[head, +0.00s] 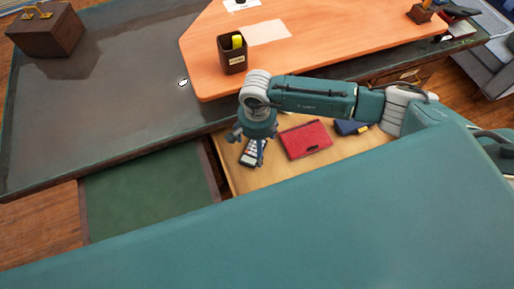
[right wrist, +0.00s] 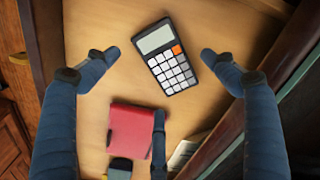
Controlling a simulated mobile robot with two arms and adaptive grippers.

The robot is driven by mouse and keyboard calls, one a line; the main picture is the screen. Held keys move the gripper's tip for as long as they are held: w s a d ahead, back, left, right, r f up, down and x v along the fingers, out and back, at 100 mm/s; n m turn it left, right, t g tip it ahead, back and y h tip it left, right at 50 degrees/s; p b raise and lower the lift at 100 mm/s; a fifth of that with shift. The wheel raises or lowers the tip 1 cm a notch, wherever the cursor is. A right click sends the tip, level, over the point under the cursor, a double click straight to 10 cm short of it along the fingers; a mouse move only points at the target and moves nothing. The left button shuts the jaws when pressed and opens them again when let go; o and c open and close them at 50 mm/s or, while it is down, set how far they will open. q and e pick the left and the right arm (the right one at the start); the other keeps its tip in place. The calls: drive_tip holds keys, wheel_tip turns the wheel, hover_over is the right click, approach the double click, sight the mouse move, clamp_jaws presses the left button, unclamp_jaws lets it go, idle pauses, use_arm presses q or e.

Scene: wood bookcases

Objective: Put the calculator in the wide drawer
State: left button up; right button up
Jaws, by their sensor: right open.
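The calculator (head: 250,157) is dark with white keys and a grey screen. It is inside the outline of the open drawer with a pale wooden floor (head: 250,181), near its left wall. My right gripper (head: 254,142) is just above it. In the right wrist view the calculator (right wrist: 167,57) sits between the spread fingers of my right gripper (right wrist: 155,62), with clear gaps on both sides. It appears to lie on the drawer floor (right wrist: 110,25), though the exact contact is hard to tell. My left gripper is not in view.
A red book (head: 306,140) and a dark blue item (head: 350,127) share the drawer. A green panel (head: 147,187) is to the left. Above are the orange-brown desktop (head: 330,45), a pen cup (head: 232,55) and a brown box (head: 45,33). Drawer walls stand close to the gripper.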

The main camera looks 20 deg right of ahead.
wheel_tip(320, 180, up, 9)
drive_tip(key=b, duration=0.1)
drive_tip(key=shift+f, duration=0.2)
idle(0.5)
